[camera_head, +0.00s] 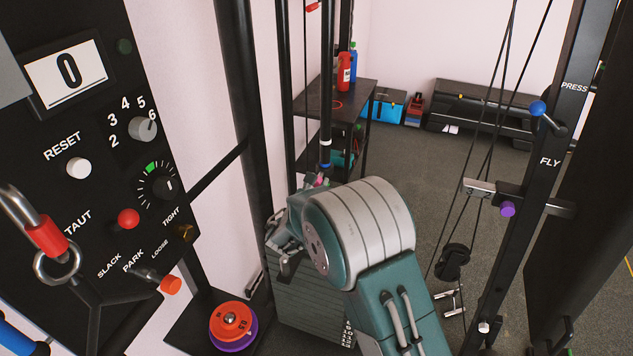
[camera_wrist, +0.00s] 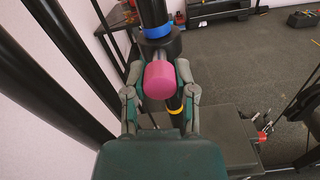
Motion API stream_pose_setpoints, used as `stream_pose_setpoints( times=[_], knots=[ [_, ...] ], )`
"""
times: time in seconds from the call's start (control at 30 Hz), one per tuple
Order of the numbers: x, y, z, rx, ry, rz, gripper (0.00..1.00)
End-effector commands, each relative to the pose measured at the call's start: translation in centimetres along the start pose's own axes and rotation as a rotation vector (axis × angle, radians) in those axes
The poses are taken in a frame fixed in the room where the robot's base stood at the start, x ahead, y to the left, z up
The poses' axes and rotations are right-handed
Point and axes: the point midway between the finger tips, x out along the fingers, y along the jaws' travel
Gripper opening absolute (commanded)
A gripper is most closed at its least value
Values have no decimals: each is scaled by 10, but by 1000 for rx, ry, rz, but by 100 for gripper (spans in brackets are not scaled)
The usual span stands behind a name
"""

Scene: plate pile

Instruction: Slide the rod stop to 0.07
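The rod stop shows in the wrist view as a black collar (camera_wrist: 160,44) around an upright dark rod (camera_wrist: 152,12), with a pink knob (camera_wrist: 160,80) facing me. A blue ring sits just above the collar and a yellow ring lower on the rod. My gripper (camera_wrist: 159,68) has one finger on each side of the pink knob. In the head view, the rod (camera_head: 327,80) drops behind my arm, which hides most of the gripper. A bit of pink knob (camera_head: 319,180) shows above it.
A control panel (camera_head: 95,165) with a display reading 0 stands at left. Black posts (camera_head: 245,100) and a weight stack (camera_head: 310,310) are close to the arm. Red and purple plates (camera_head: 231,320) lie low left.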

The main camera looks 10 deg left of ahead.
Motion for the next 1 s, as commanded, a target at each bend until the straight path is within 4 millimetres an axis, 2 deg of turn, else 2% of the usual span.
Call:
stream_pose_setpoints(
  times=[0.13, 0.23, 0.5, 0.6, 0.97, 1.0],
  knots=[
    [1, 1, 0, 1, -1, 2, 0],
    [1, 0, -7, -1, 0, 2, 0],
    [1, -7, -55, -3, 2, 2, 0],
    [1, -8, -66, -1, 1, 2, 0],
    [1, -8, -68, 2, -2, 4, 0],
    [1, -8, -68, 2, -2, 4, 48]
  ],
)
